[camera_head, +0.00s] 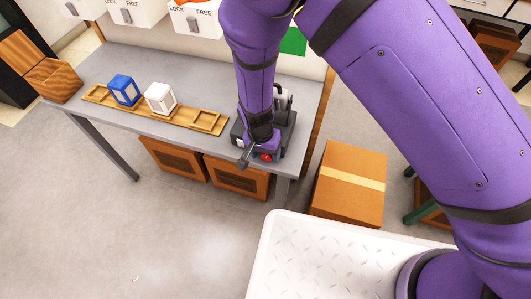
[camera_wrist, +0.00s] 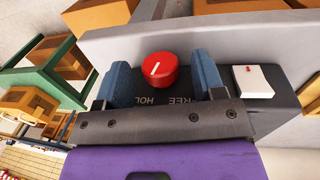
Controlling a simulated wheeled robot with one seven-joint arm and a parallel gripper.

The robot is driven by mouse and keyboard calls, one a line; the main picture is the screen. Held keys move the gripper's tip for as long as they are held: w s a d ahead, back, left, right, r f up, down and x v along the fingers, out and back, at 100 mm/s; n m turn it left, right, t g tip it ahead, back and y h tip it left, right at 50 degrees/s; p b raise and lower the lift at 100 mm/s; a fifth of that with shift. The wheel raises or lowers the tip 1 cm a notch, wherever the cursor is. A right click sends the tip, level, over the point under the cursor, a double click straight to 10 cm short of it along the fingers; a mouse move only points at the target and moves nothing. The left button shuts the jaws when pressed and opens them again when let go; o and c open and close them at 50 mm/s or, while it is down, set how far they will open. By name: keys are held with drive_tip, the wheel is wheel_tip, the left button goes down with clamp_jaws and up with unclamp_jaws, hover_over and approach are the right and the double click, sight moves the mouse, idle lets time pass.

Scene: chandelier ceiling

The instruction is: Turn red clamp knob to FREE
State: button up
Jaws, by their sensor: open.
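The red clamp knob (camera_wrist: 158,70) is a round cap with a short white line on top, slightly slanted in the wrist view. It sits on a dark clamp base with partly covered lettering, reading "HOL" and "REE", in front of it. My gripper (camera_wrist: 160,78) is open, with one blue finger on each side of the knob and a visible gap to each. In the head view a bit of the red knob (camera_head: 266,157) shows at the clamp (camera_head: 286,120) on the right end of the grey table. My purple arm hides much of the clamp.
A small white switch box (camera_wrist: 253,81) with a red mark sits right of the fingers. On the table (camera_head: 195,82), a wooden tray (camera_head: 208,120) holds a blue block (camera_head: 124,90) and a white block (camera_head: 160,98). A cardboard box (camera_head: 348,190) stands right of the table.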

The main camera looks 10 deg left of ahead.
wheel_tip(320, 180, up, 10)
drive_tip(key=a, duration=0.1)
drive_tip(key=shift+a, duration=0.2)
